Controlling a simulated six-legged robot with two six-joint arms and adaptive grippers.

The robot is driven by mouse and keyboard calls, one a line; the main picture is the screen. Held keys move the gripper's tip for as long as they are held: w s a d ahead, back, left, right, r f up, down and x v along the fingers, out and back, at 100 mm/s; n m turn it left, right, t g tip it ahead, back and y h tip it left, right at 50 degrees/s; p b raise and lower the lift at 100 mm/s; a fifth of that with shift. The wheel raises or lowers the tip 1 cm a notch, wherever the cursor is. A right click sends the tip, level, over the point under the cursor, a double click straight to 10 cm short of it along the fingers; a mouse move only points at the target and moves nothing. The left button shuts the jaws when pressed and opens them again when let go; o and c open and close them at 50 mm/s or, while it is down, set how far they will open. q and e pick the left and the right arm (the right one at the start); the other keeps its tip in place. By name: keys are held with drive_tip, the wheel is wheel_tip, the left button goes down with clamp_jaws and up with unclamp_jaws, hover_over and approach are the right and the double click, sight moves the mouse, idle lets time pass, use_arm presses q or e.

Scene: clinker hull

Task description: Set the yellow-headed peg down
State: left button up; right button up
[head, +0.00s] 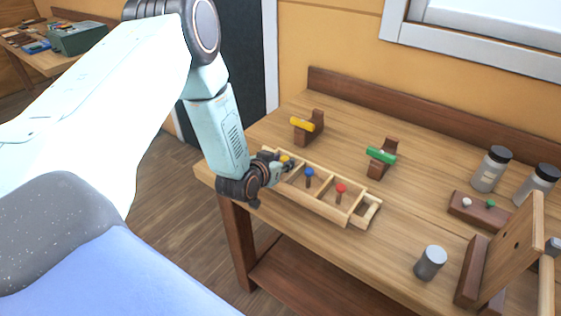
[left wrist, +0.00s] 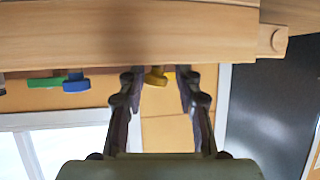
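The yellow-headed peg (head: 285,159) stands in the left end compartment of a wooden divided tray (head: 327,210). My left gripper (head: 275,170) is at that end of the tray, low beside the peg, and partly covers it in the head view. In the left wrist view the yellow head (left wrist: 156,77) shows between the two fingers (left wrist: 159,78) with a gap on each side, so the gripper looks open. The peg's lower part is hidden by the tray wall (left wrist: 130,35). My right gripper is not in view.
A blue-headed peg (head: 309,172) and a red-headed peg (head: 341,188) stand in the tray. Behind it are wooden blocks with a yellow bar (head: 302,125) and a green bar (head: 381,155). A grey cylinder (head: 430,263) and jars (head: 491,170) stand to the right.

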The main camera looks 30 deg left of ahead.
use_arm(q)
drive_tip(key=shift+o, duration=0.8)
drive_tip(key=shift+s+a, duration=0.1)
drive_tip(key=shift+a, duration=0.1)
drive_tip(key=shift+s+a+f, duration=0.1)
drive_tip(key=shift+s+a, duration=0.1)
drive_tip(key=shift+a, duration=0.3)
drive_tip(key=shift+w+d, duration=0.1)
drive_tip(key=shift+d, duration=0.05)
drive_tip(key=shift+d+r, duration=0.25)
drive_tip(key=shift+r, duration=0.05)
drive_tip(key=shift+a+p+v, duration=0.5)
drive_tip(key=shift+p+v, duration=0.45)
drive_tip(key=shift+v, duration=5)
drive_tip(key=s+d+f+g+b, duration=0.4)
drive_tip(key=s+f, duration=0.5)
drive_tip(key=s+d+f+g+b, duration=0.4)
drive_tip(key=s+f+b, duration=0.1)
drive_tip(key=s+f, duration=0.5)
drive_tip(key=s+d+f+g+h+b, duration=0.1)
drive_tip(key=s+d+f+g+b, duration=0.3)
drive_tip(key=s+f, duration=0.5)
drive_tip(key=shift+s+f+m+g+b, duration=0.3)
drive_tip(key=shift+s+f+g+b, duration=0.1)
drive_tip(key=shift+f+b, duration=0.1)
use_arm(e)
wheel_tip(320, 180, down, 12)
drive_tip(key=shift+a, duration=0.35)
